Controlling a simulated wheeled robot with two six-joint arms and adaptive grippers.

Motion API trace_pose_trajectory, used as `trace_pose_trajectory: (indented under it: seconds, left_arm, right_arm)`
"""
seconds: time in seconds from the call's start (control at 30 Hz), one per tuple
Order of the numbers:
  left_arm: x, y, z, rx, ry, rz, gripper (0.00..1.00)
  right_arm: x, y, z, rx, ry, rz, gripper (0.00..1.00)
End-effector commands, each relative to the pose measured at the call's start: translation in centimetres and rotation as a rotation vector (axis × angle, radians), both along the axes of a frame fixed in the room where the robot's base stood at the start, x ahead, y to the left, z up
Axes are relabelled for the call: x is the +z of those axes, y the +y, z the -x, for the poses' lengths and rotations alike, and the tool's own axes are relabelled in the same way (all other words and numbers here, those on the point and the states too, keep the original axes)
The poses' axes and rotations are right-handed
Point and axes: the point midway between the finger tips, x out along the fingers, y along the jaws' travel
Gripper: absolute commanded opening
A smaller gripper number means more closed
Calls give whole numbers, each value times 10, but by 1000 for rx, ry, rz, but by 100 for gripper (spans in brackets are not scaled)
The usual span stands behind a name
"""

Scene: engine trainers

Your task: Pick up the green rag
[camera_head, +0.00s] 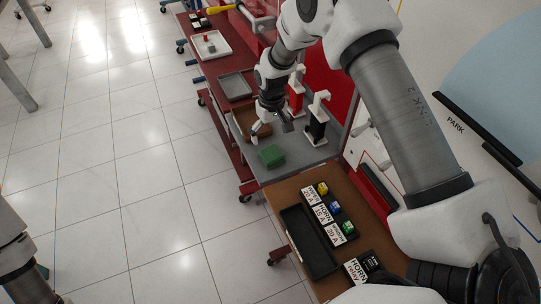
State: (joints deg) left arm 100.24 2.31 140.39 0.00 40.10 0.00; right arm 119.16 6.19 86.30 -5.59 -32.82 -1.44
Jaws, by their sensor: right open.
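The green rag (271,156) is a small folded block lying on the grey top (290,166) of a cart, near its front left edge. My right gripper (272,134) hangs from above, just behind the rag in the picture. Its fingers are spread and nothing shows between them. It appears apart from the rag, though the exact gap is hard to tell. Part of my left arm (14,262) shows at the lower left edge; its gripper is out of the picture.
A brown tray (241,122) lies beside the gripper. A grey tray (234,86) and a white tray (222,46) lie farther back. A brown table (286,192) with labelled relays is nearer.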

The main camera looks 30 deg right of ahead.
Motion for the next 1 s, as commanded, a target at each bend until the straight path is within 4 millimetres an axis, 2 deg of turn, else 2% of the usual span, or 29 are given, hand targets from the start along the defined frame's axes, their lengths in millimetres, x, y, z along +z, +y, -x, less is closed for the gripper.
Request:
trace_pose_trajectory:
  seconds: [0.27,0.4,0.5,0.73,0.77,0.9,0.93,1.0]
  left_arm:
    - [9,0,0,0,-1,0,70]
    - [21,0,0,0,-1,0,70]
    - [21,0,0,0,-1,0,70]
    - [20,0,0,0,-1,0,70]
    - [20,0,0,0,-1,0,70]
    - [20,0,0,0,-1,0,70]
    - [20,0,0,0,-1,0,70]
    - [20,0,0,0,-1,0,70]
  right_arm:
    - [-33,2,4,0,3,0,100]
    - [-57,7,11,0,5,0,100]
    - [-73,6,9,1,2,0,100]
    - [-79,6,9,0,0,0,100]
    - [-79,6,9,0,0,0,96]
    - [-79,6,9,0,1,0,47]
    - [-79,6,9,0,1,0,38]
    - [-79,6,9,0,1,0,38]
